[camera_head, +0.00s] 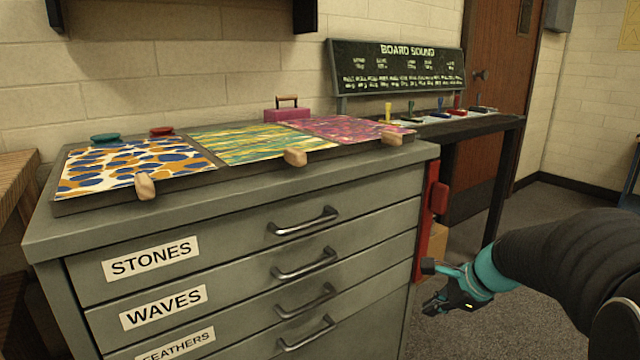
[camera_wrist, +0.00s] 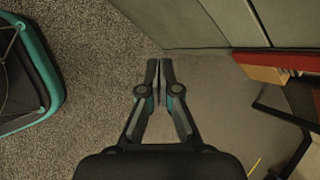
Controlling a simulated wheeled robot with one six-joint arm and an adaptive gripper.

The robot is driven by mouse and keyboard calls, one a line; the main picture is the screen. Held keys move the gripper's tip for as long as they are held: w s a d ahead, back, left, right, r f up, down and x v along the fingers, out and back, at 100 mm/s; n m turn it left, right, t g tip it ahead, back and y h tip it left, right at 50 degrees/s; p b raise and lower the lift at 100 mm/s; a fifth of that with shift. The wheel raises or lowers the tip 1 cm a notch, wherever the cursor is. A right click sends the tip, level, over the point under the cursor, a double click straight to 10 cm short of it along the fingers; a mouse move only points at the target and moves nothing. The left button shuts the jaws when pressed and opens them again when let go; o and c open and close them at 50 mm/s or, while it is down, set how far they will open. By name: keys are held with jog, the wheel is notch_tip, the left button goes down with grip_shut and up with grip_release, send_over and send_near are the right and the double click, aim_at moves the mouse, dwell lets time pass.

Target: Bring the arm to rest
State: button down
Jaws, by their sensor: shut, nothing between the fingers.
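My gripper (camera_head: 440,300) hangs low at the right in the head view, beside the right end of the grey drawer cabinet (camera_head: 240,213) and apart from it. In the wrist view my gripper (camera_wrist: 158,64) points toward the carpet and the cabinet's base. Its two fingers are together with nothing between them. My dark arm comes in from the right edge of the head view, with a teal band at the wrist.
Three patterned sheets (camera_head: 262,143) with wooden blocks lie on the cabinet top. A red fixture (camera_head: 437,197) is on the cabinet's right side. A dark table (camera_head: 490,124) with a chalkboard sign (camera_head: 400,70) stands behind. Carpet (camera_wrist: 85,50) lies open below my gripper.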

jog(key=s+a+r+n+h+p, duration=0.2)
jog(key=s+a+r+n, duration=0.2)
jog(key=s+n, duration=0.6)
jog(key=s+a+r+n+h+p, duration=0.2)
jog(key=s+a+r+n+p, duration=0.1)
jog(key=s+n, duration=0.6)
jog(key=s+a+r, duration=0.1)
jog(key=s+r, duration=0.1)
jog(key=s, duration=0.1)
jog(key=shift+n, duration=0.4)
